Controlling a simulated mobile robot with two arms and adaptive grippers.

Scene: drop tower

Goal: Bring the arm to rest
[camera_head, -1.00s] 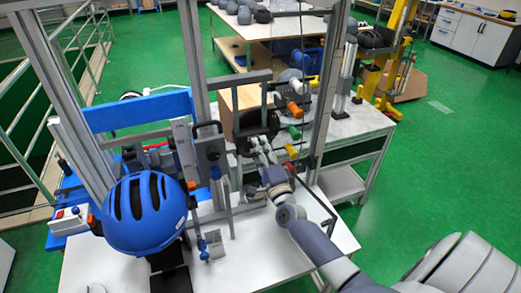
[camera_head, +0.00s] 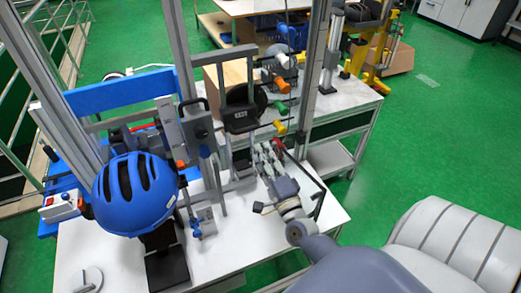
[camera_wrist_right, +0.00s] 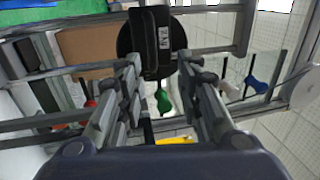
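My right gripper (camera_head: 267,158) is in front of the drop tower frame (camera_head: 316,75), over the white table (camera_head: 225,240). In the right wrist view the two fingers (camera_wrist_right: 160,82) stand apart with nothing held between them. Beyond them is a black disc with a lettered black block (camera_wrist_right: 151,35); in the head view this black unit (camera_head: 240,115) hangs on the frame, behind and left of the fingers. My left gripper does not show.
A blue helmet (camera_head: 133,192) sits on a black stand (camera_head: 167,265) at the left of the table. A wooden box (camera_head: 225,82) and coloured knobs (camera_head: 281,85) are behind the frame. Green floor (camera_head: 440,130) is free at the right.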

